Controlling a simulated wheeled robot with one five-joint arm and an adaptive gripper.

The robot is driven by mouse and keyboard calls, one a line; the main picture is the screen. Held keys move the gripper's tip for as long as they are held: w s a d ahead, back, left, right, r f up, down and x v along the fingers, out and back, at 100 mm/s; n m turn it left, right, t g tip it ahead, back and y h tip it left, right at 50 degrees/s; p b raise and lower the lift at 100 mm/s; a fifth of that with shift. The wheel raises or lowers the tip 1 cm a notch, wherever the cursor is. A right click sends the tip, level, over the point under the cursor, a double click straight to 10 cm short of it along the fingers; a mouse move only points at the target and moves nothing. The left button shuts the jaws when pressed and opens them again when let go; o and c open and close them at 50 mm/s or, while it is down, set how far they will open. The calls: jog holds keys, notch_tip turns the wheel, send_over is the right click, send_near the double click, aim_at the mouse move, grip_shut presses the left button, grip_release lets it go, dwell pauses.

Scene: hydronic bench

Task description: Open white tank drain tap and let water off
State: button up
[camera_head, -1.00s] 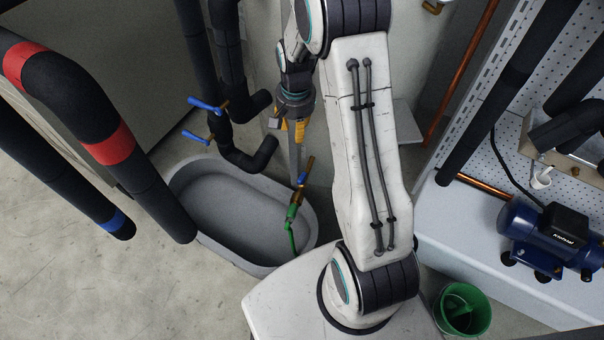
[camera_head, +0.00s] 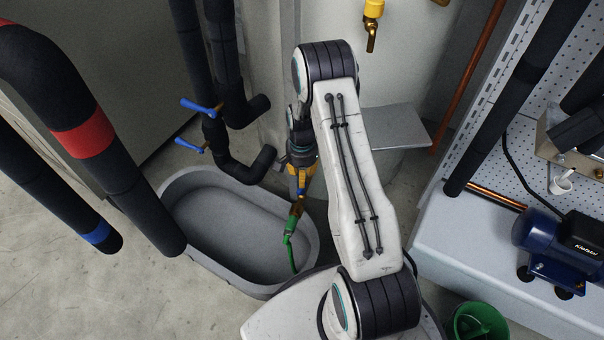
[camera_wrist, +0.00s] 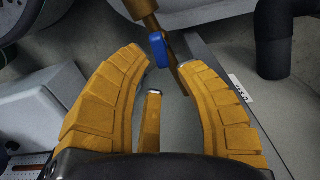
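The brass drain tap (camera_head: 297,208) has a small blue handle and a green hose (camera_head: 288,246) running down into a grey tub. In the wrist view the blue handle (camera_wrist: 160,50) sits between my fingertips, beside the brass body (camera_wrist: 176,72). My gripper (camera_wrist: 166,60) is open, with its yellow fingers spread on either side of the handle. I cannot tell whether either finger touches it. In the head view my gripper (camera_head: 301,184) points down at the tap and partly hides it. A pale tank-like surface (camera_head: 335,25) stands behind my arm. No flowing water is visible.
The grey oval tub (camera_head: 168,215) stands below the tap. Black pipes with blue-handled valves (camera_head: 202,106) rise at left. A yellow-handled tap (camera_head: 372,22) is at the back. A blue pump (camera_head: 552,240) and green bucket (camera_head: 480,322) are at right.

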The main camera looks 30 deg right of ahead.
aim_at(302, 189)
notch_tip(302, 189, down, 6)
jog(key=b, duration=0.4)
jog(key=shift+f, duration=0.1)
jog(key=shift+o, duration=0.2)
jog(key=shift+f+b, duration=0.25)
jog(key=shift+b, duration=0.05)
jog(key=shift+w+r, duration=0.1)
jog(key=shift+w, duration=0.1)
jog(key=c, duration=0.5)
jog(key=o, duration=1)
jog(key=shift+a, duration=0.1)
jog(key=shift+s, duration=0.1)
